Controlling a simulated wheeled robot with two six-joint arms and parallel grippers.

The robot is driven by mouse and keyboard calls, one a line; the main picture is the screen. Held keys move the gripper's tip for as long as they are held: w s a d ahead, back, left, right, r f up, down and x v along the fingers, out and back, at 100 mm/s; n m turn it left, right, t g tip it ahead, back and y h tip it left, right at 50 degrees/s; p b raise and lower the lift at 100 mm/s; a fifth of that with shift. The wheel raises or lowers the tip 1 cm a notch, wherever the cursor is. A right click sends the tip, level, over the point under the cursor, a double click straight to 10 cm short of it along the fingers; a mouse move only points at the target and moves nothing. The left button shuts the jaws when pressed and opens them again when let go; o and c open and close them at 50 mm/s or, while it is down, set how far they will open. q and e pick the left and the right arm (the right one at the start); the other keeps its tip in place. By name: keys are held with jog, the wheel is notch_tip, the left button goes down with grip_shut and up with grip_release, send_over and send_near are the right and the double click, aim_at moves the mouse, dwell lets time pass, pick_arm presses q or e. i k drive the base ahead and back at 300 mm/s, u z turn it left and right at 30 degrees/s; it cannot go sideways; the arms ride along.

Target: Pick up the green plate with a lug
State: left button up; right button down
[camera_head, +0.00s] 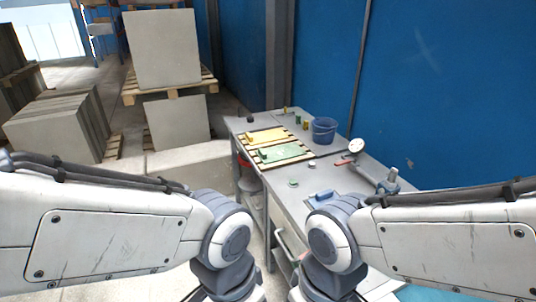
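The green plate (284,152) lies flat on a wooden slatted rack on the grey workbench, ahead of me and a little right of centre. Its small dark green lug (263,154) shows at its left end. A yellow plate (270,136), also with a lug at its left end, lies just behind it on the same rack. My two arms come in from the left and right edges and bend down at the bottom middle. Both grippers are below the picture, so their fingers are hidden. Nothing touches the green plate.
The grey workbench (299,194) holds a blue bucket (324,131) at the back right and several small pieces. A blue-grey tool (388,184) and a red-handled item (345,160) lie nearer right. Blue wall panels (430,90) stand behind. Large grey slabs (162,48) stand on pallets at left.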

aim_at(269, 155)
jog(key=u, duration=0.5)
jog(key=k, duration=1.2)
jog(key=u, duration=0.85)
jog(key=i, duration=3.75)
jog(key=z, duration=0.55)
jog(key=i, duration=1.2)
jog(key=z, duration=1.65)
jog(key=i, duration=0.9)
jog(key=z, duration=1.2)
jog(key=i, duration=0.3)
jog(key=z, duration=0.1)
